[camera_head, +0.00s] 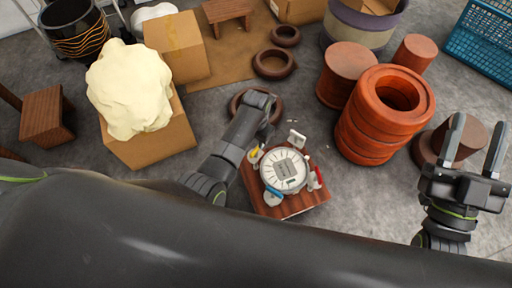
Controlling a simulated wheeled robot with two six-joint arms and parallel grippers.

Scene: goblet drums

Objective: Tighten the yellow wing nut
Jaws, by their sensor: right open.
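The yellow wing nut (255,155) is small and sits at the upper left edge of a round white disc (286,172) on a brown wooden block (293,208). A white piece (296,139), a red piece (316,179) and a blue piece (274,198) stand around the same disc. My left gripper (264,104) is just above and beyond the yellow wing nut in the picture, apart from it. Its jaws are seen from the side and their opening is unclear. My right gripper (476,138) is open and empty at the far right, pointing up the picture.
Orange-brown cylinders (385,115) stand right of the block. Brown rings (274,63) lie behind it. A cardboard box (150,140) bearing a cream lump (128,90) stands at left. A blue crate (485,42) is at the top right.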

